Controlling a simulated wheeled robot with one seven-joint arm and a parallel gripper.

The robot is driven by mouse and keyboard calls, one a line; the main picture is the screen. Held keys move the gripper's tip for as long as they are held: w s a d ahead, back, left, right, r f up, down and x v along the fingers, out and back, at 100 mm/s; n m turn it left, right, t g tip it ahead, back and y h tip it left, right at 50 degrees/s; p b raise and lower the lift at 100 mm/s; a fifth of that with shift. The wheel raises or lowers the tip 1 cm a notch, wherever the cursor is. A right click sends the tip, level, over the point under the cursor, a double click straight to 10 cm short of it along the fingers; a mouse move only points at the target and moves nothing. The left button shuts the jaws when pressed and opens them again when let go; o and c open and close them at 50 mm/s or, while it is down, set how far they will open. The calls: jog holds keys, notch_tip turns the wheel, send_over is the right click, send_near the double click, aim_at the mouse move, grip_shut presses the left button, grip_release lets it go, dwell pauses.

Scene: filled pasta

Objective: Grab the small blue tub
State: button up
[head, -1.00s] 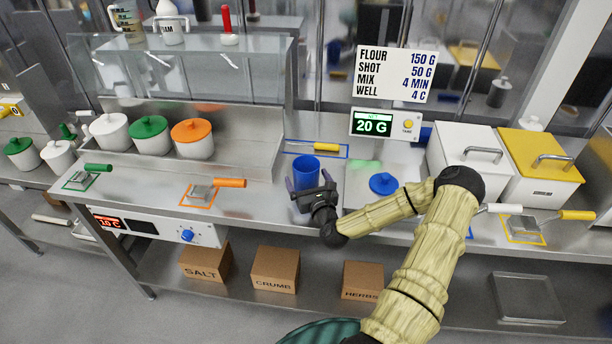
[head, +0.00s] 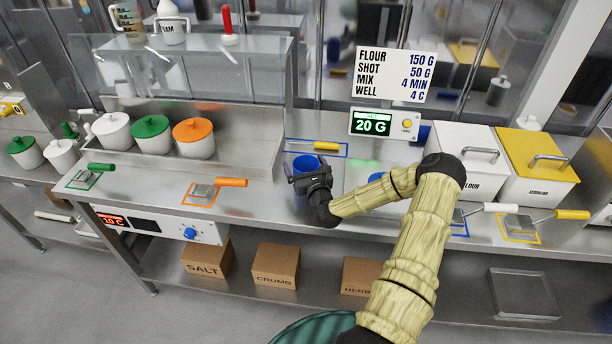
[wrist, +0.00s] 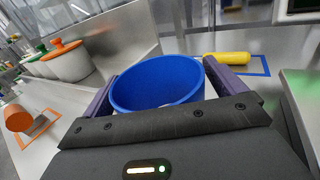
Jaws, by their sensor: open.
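The small blue tub (head: 305,162) is upright and lidless on the steel counter, left of the scale. In the head view my gripper hides most of it, leaving its rim showing. In the wrist view the tub (wrist: 120,92) shows its open mouth between the two purple fingers. My gripper (head: 305,172) is open around the tub, one finger on either side. I cannot tell whether either finger touches it.
The scale display (head: 371,123) reads 20 G. A blue lid (head: 375,177) lies partly behind my arm. A yellow-handled tool (head: 326,146) lies behind the tub. White pots (head: 194,140) with coloured lids stand left. A white flour bin (head: 468,165) stands right.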

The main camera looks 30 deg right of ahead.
jog(key=shift+c, duration=0.3)
jog(key=c, duration=1.1)
notch_tip(320, 180, up, 10)
jog(key=b, duration=0.1)
jog(key=shift+b, duration=0.3)
